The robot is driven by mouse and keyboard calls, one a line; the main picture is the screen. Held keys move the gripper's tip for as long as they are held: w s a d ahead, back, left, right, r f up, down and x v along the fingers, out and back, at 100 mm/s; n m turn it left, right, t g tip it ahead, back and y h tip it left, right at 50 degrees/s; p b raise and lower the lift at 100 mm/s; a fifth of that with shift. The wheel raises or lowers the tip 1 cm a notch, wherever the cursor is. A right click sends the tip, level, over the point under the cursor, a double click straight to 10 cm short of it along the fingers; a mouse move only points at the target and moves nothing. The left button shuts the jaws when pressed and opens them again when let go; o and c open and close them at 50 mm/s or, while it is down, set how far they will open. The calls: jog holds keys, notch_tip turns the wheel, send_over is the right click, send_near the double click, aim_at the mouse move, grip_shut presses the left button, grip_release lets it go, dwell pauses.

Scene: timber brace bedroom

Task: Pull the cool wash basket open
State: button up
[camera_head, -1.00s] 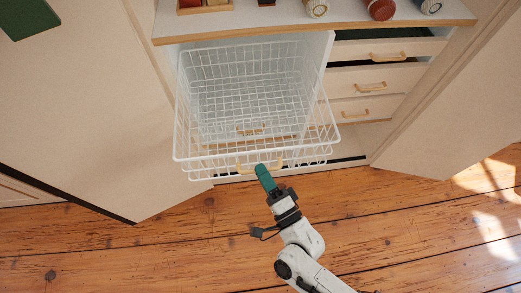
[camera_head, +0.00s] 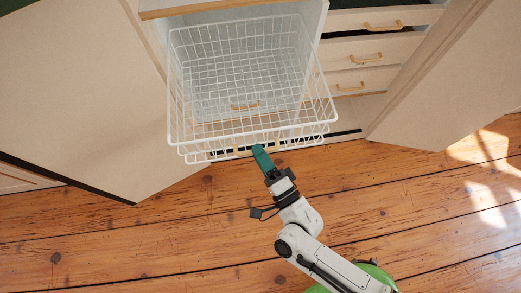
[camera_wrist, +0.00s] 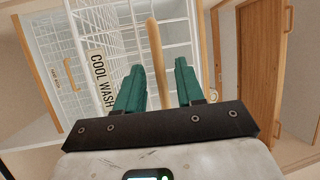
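The cool wash basket (camera_head: 236,125) is a white wire basket standing well out of the cabinet, empty as far as I see. Its wooden handle (camera_head: 241,150) is at the front, partly hidden by my gripper (camera_head: 262,158). In the wrist view, a "COOL WASH" label (camera_wrist: 101,78) hangs on white wires left of the fingers. The wooden handle (camera_wrist: 157,62) runs between the two green fingers of my gripper (camera_wrist: 160,82), with a gap visible on either side. My gripper is open around the handle; contact is not clear.
Drawers (camera_head: 365,50) with wooden handles are right of the basket. Large open door panels (camera_head: 85,110) and (camera_head: 450,95) flank the cabinet. Another wooden handle (camera_head: 245,106) shows through the wires. The wooden floor (camera_head: 150,235) in front is clear. A wooden door (camera_wrist: 262,65) shows at right.

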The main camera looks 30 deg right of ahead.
jog(key=a+b+v, duration=0.1)
jog(key=b+v, duration=0.1)
jog(key=v, duration=0.8)
jog(key=shift+s+d, duration=0.4)
jog(key=shift+d, duration=0.1)
jog(key=shift+w, duration=0.1)
jog(key=w+f+n+g+y, duration=0.35)
jog(key=w+n+g, duration=0.35)
jog(key=n+g, duration=0.3)
jog(key=s+d+r+n+g+h, duration=0.2)
jog(key=s+d+n+g+h, duration=0.3)
jog(key=s+d+g, duration=0.4)
jog(key=s+d, duration=0.2)
jog(key=d, duration=0.3)
jog(key=shift+s+n, duration=0.3)
jog(key=shift+n, duration=0.1)
